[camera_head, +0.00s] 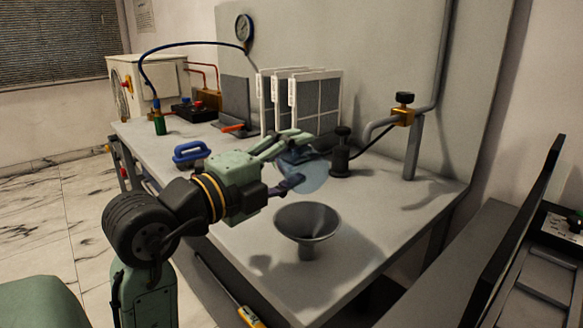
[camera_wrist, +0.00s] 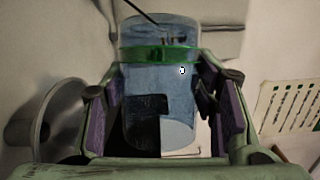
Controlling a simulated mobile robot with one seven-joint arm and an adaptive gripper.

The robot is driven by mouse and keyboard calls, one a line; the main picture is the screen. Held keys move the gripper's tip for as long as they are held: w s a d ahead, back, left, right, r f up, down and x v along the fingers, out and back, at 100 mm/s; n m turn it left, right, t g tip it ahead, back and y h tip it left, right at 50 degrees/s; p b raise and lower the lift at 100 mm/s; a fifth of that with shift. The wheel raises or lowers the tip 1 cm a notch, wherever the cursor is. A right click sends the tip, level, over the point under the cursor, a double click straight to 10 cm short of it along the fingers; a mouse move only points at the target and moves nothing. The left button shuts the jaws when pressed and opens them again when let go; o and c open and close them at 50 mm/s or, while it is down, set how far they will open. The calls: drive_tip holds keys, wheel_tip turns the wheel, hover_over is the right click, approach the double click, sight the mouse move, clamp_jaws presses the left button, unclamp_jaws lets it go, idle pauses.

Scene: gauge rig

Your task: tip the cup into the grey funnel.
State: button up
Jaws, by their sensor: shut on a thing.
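The cup (camera_head: 312,178) is see-through and bluish, and my gripper (camera_head: 297,160) is shut on it. In the head view it lies well tilted between the fingers, above the bench and behind the funnel's rim. The wrist view shows the cup (camera_wrist: 160,85) between both purple-lined fingers, with a green band around it. I cannot tell what is inside it. The grey funnel (camera_head: 306,220) stands upright on the bench, wide mouth up, below and slightly in front of the cup, apart from it. A grey round shape at the left of the wrist view looks like the funnel.
White-framed panels (camera_head: 305,100) stand behind the gripper. A black-knobbed fitting (camera_head: 341,155) stands close right of the cup, and a brass valve on a pipe (camera_head: 403,115) farther right. A blue-handled item (camera_head: 190,153) lies left. The bench (camera_head: 375,225) is clear right of the funnel.

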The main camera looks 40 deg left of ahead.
drive_tip(key=shift+d+r+m+t+b, duration=0.15)
drive_tip(key=shift+r+m+t+b, duration=0.15)
drive_tip(key=shift+m+b, duration=0.5)
idle(2.5)
